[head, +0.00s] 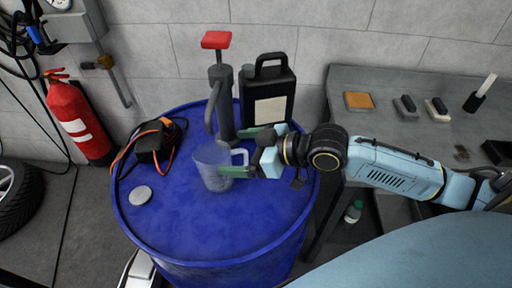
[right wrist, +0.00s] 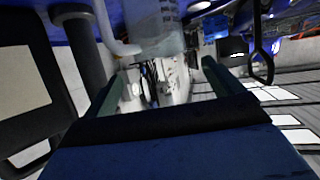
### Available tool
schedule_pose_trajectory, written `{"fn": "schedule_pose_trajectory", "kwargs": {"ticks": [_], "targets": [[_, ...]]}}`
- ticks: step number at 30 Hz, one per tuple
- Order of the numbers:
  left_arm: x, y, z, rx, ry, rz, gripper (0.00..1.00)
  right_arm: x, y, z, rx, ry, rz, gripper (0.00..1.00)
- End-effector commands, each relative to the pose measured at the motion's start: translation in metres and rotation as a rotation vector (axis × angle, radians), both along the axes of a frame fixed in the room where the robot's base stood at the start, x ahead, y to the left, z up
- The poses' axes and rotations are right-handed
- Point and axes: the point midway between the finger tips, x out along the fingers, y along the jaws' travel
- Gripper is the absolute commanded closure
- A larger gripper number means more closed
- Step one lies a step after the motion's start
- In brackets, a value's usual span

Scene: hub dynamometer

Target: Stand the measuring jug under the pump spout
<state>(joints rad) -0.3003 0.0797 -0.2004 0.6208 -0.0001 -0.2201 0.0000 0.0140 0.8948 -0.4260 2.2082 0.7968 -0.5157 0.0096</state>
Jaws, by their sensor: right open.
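The translucent measuring jug (head: 212,172) stands upright on the blue drum's lid, its handle (head: 240,154) toward the right. The pump (head: 222,105) is grey with a red grip. Its spout (head: 210,118) curves down just behind the jug's rim; I cannot tell whether its end is straight above the opening. My right gripper (head: 238,153) is open, its green fingers on either side of the handle. In the right wrist view the jug (right wrist: 157,28) is at the top, beyond the open fingers (right wrist: 163,68). My left gripper is not in view.
The blue drum (head: 160,215) also carries a black jerrycan (head: 268,85), a black and orange device (head: 155,145) with a cable, and a round grey cap (head: 140,195). A grey bench (head: 410,90) with small tools stands right. A fire extinguisher (head: 78,118) hangs left. The drum's front is clear.

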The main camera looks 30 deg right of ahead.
Motion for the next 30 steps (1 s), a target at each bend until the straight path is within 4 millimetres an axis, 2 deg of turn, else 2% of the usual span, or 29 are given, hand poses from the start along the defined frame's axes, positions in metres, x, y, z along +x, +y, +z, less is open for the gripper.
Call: {"fn": "schedule_pose_trajectory", "kwargs": {"ticks": [3, 10, 30], "targets": [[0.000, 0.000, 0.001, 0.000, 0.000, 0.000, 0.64, -0.016, -0.013, 0.008, -0.005, 0.004, 0.005, 0.08], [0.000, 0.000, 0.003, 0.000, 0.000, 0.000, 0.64, -0.030, -0.027, 0.016, -0.001, 0.001, 0.000, 0.08], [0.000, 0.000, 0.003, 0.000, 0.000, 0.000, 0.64, -0.032, -0.029, 0.018, 0.000, 0.000, 0.002, 0.08]]}}
